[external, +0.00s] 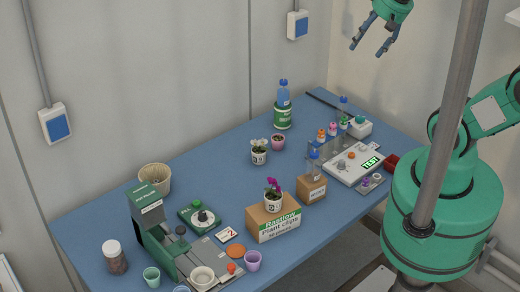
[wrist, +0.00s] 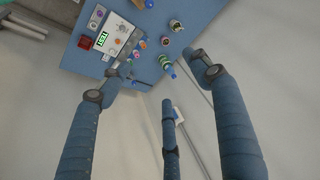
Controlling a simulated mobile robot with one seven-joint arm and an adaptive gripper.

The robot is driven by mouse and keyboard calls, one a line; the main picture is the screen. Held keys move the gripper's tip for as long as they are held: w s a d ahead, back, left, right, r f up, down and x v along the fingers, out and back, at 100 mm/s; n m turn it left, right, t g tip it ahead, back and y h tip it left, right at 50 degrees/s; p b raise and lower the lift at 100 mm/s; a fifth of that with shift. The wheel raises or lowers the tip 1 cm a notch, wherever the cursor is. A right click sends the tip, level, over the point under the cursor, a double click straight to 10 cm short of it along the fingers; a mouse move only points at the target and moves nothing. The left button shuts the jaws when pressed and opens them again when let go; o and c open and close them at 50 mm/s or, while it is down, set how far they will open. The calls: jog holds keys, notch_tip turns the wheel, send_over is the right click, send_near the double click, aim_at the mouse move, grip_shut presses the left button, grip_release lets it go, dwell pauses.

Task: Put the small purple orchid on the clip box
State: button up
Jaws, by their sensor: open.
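The small purple orchid (external: 272,188) has dark magenta flowers and stands upright in a white pot with dark markings. Its pot (external: 272,203) rests on top of the clip box (external: 274,226), a brown cardboard box with a green and white "Plant clips" label near the table's front edge. My gripper (external: 374,43) is high at the top right in the external view, well above and apart from the table and the orchid. Its fingers are spread and empty. In the wrist view the fingers (wrist: 178,95) are also apart, with nothing between them.
A white-flowered orchid (external: 259,155) and a pink pot (external: 278,141) stand behind the box on the blue table (external: 205,165). A small brown box with a bottle (external: 312,180) is close on its right. A green machine (external: 155,230) and small cups crowd the left front.

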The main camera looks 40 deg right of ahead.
jog(key=shift+s+d+r+n, duration=0.35)
jog(key=shift+s+d+n, duration=0.05)
jog(key=shift+s, duration=0.15)
jog(key=shift+s+d+r+n, duration=0.3)
jog(key=shift+s+d+n, duration=0.1)
jog(key=shift+s, duration=0.15)
notch_tip(320, 180, down, 16)
jog(key=b, duration=1.5)
jog(key=shift+r+b, duration=0.15)
jog(key=shift+b, duration=0.2)
